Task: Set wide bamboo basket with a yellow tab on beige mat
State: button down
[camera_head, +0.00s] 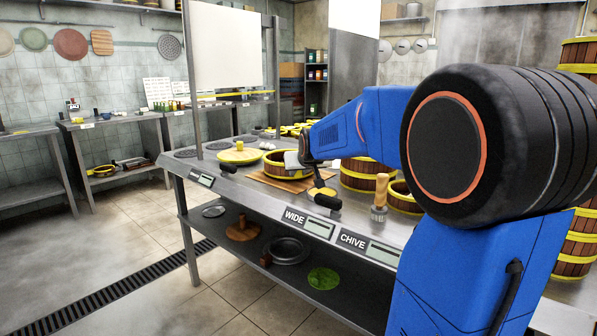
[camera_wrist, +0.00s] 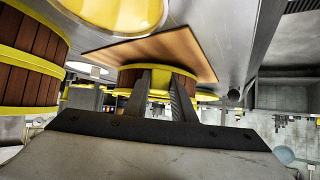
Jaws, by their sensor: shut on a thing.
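The wide bamboo basket (camera_head: 273,168), brown with yellow bands, is over the beige mat (camera_head: 262,179) on the steel counter. It also shows in the wrist view (camera_wrist: 130,78), with the mat (camera_wrist: 200,48) behind it. My gripper (camera_head: 294,161) is shut on the basket at its near right side. In the wrist view the two fingers of my gripper (camera_wrist: 161,84) reach onto it. The basket looks level and within the mat's outline; I cannot tell whether its bottom touches the mat.
Banded baskets (camera_head: 362,177) and a smaller one (camera_head: 403,199) stand right of the mat. A wooden-handled tool (camera_head: 381,193) and a black-handled tool (camera_head: 325,200) are near the front edge. A yellow lid (camera_head: 240,154) lies to the left. My arm blocks the right side.

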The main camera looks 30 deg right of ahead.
jog(key=shift+f, duration=0.2)
jog(key=c, duration=1.4)
grip_release()
jog(key=v, duration=1.7)
jog(key=shift+s+r, duration=0.1)
jog(key=shift+r, duration=0.05)
